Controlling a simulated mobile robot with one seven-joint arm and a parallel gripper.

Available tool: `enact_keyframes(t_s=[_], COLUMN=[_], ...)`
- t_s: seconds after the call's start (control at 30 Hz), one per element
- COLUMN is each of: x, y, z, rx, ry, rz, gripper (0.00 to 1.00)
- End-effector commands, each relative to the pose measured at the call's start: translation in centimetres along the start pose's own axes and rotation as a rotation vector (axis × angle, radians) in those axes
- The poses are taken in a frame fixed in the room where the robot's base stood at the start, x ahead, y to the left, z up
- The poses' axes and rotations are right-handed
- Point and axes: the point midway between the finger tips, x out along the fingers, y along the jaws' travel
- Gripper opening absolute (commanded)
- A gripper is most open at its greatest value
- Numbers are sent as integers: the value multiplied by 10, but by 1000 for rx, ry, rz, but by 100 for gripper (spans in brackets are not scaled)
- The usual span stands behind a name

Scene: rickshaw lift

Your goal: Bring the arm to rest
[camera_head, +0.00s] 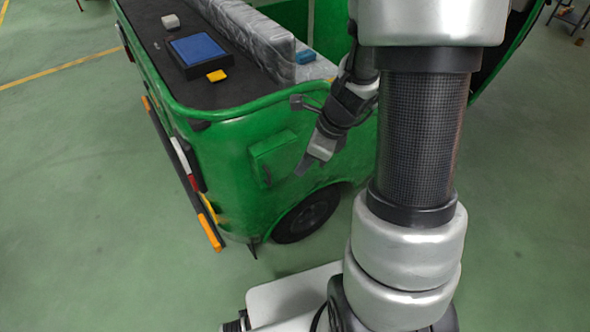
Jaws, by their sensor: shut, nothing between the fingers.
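My arm rises from the lower right and fills the right middle of the head view, its upper part cut off at the top edge. My gripper (303,166) hangs pointing down and to the left, in front of the green rickshaw (222,165). It is shut and holds nothing. In the picture it is just right of a small green box-like cover (273,157) on the rickshaw's side. I cannot tell how far it is from the body panel.
On the rickshaw's dark top lie a blue-topped tray (198,48), a yellow block (217,76) and a pale block (171,21). A blue block (306,56) lies by the silver seat (255,38). A wheel (307,214) shows below. Green floor (70,220) is clear at left.

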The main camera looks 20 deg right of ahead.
Motion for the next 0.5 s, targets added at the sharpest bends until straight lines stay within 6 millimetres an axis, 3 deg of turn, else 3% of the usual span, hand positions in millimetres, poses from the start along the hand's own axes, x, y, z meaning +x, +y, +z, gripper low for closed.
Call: enact_keyframes(t_s=[0.1, 0.4, 0.5], x=[-14, -22, -42], y=[0, 1, 6], z=[0, 2, 15], rx=[0, -12, -112], ry=[0, -1, -10], rz=[-1, -1, -10], gripper=[0, 0, 0])
